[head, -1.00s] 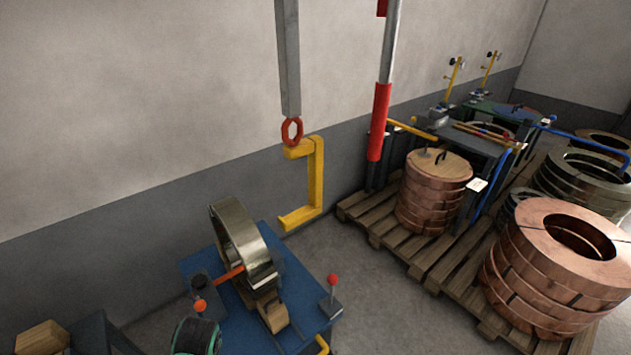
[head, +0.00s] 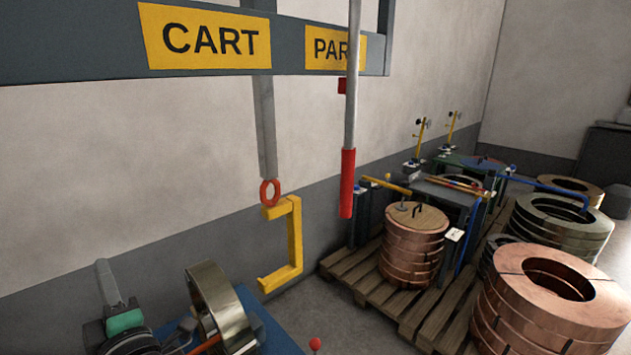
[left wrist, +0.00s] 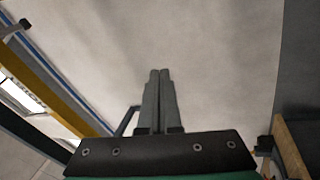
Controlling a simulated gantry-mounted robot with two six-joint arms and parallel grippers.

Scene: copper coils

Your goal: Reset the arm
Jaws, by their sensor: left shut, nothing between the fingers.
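My left arm shows at the lower left of the head view, with a green band at the wrist. Its grey left gripper (head: 106,280) points up, against the lower part of the wall. In the left wrist view the two fingers of the left gripper (left wrist: 155,78) lie side by side, shut and empty, over a pale surface. No object touches the fingers. My right gripper does not show in either view.
A yellow C-hook (head: 295,245) hangs by a red ring right of the left gripper. Copper coils (head: 545,310) sit on pallets at the right. A beam with a CART sign (head: 205,38) crosses above.

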